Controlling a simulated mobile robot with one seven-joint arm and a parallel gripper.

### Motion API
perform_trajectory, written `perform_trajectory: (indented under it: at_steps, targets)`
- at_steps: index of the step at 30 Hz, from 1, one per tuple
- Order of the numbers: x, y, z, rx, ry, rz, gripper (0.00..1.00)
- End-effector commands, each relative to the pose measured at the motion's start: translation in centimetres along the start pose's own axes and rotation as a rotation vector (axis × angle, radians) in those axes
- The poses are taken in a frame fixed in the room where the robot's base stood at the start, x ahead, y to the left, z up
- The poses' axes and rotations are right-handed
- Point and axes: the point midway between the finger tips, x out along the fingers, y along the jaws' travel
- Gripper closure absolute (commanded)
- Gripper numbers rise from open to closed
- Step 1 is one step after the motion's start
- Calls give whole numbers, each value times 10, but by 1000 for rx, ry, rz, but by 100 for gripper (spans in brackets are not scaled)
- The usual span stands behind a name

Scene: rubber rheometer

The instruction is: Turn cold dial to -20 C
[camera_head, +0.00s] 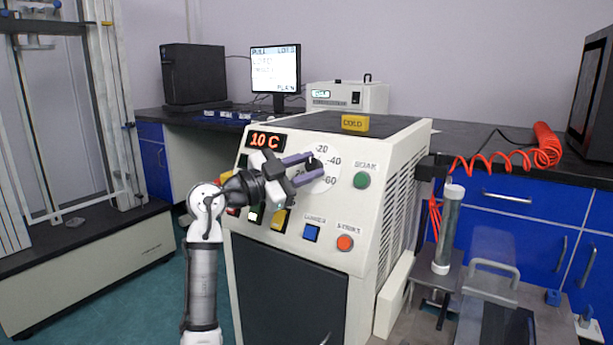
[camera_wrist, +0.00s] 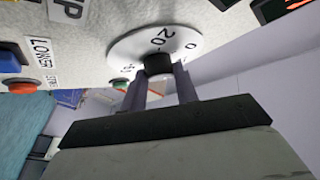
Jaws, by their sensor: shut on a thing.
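The cold dial (camera_head: 330,181) is a white round scale on the sloped front of a cream cabinet, with marks -20, -40 and -60 showing. Its black knob (camera_wrist: 158,64) is at the dial's centre in the wrist view. My gripper (camera_head: 316,167) reaches in from the left, and its two purple fingers are shut on the knob. The fingers (camera_wrist: 161,80) sit either side of the knob in the wrist view. Part of the scale is hidden behind the fingers. A red display (camera_head: 265,140) reads 10 C. A yellow COLD label (camera_head: 355,123) stands on the cabinet top.
A green SOAK button (camera_head: 361,180) is right of the dial. A blue LOWER button (camera_head: 311,232) and a red-orange STRIKE button (camera_head: 345,242) are below. A clear tube (camera_head: 449,228) stands on a fixture at the right, near an orange coiled hose (camera_head: 490,163).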

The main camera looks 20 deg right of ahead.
Motion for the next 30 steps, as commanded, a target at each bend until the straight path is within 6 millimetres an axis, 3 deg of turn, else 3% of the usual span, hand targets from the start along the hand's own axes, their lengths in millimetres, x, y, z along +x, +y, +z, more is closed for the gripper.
perform_trajectory:
  at_steps: [15, 30]
  targets:
    - [2, -5, -1, 239, 12, 231, 93]
    - [2, -4, 0, 284, 13, 272, 93]
